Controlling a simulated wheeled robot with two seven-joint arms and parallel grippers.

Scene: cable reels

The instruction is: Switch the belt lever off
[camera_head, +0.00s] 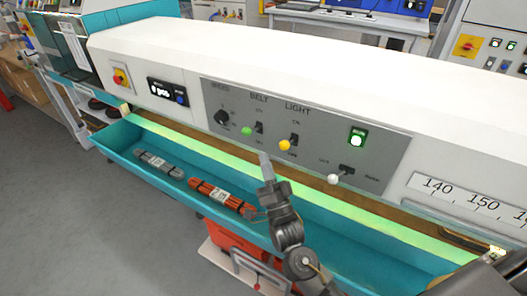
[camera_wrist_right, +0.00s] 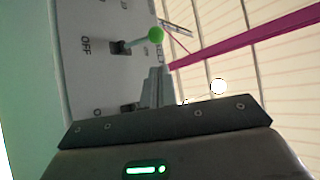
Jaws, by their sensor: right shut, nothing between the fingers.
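The belt lever has a green ball knob (camera_head: 246,131) and sits under the BELT label on the grey panel (camera_head: 225,97). In the right wrist view the green knob (camera_wrist_right: 155,34) shows at upper middle, on the side of its dark base away from the word OFF. My right gripper (camera_head: 265,158) is shut and empty, just below and right of the green knob, apart from it in the wrist view. Its fingers also show in the wrist view (camera_wrist_right: 156,85). My left gripper is not in view.
The yellow light lever (camera_head: 284,145) is close to my right gripper. A white-knobbed lever (camera_head: 333,179) stands further right. The teal trough (camera_head: 120,152) below holds a grey bundle (camera_head: 158,163) and a red bundle (camera_head: 217,195). A red-yellow switch (camera_head: 121,77) is at left.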

